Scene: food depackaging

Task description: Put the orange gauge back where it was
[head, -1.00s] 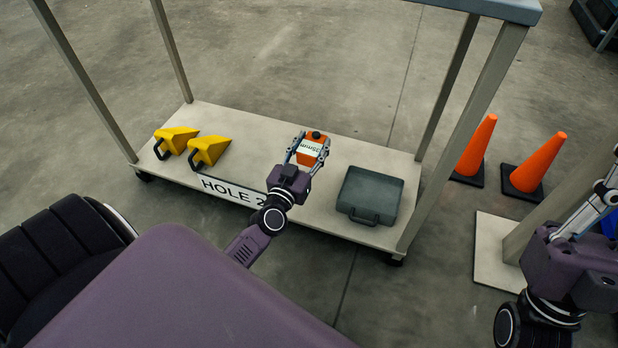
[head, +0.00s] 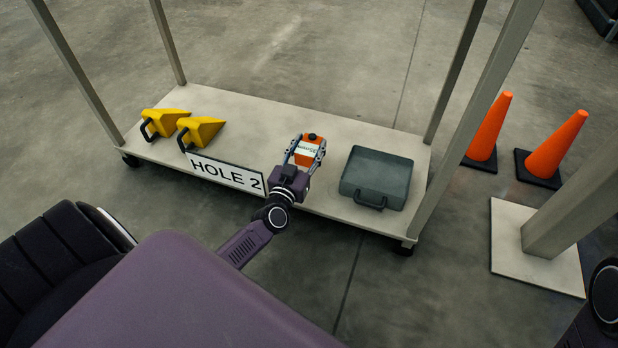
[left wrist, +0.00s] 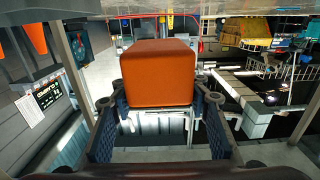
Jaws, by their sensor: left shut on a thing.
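The orange gauge (head: 307,150) is a small orange block with a white label and a dark knob on top. My left gripper (head: 306,152) is shut on it, one finger on each side, over the lower shelf of the cart (head: 250,125). I cannot tell whether the gauge touches the shelf. In the left wrist view the orange gauge (left wrist: 160,75) fills the middle, between the fingers. My right gripper is out of view; only a dark part of my right arm shows at the lower right edge of the head view.
On the shelf, two yellow wedges (head: 200,131) stand at the left and a grey-green case (head: 377,176) lies at the right. A "HOLE 2" sign (head: 226,173) is on the front edge. Cart posts rise at the corners. Orange cones (head: 555,145) stand to the right. Bare shelf lies between wedges and gauge.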

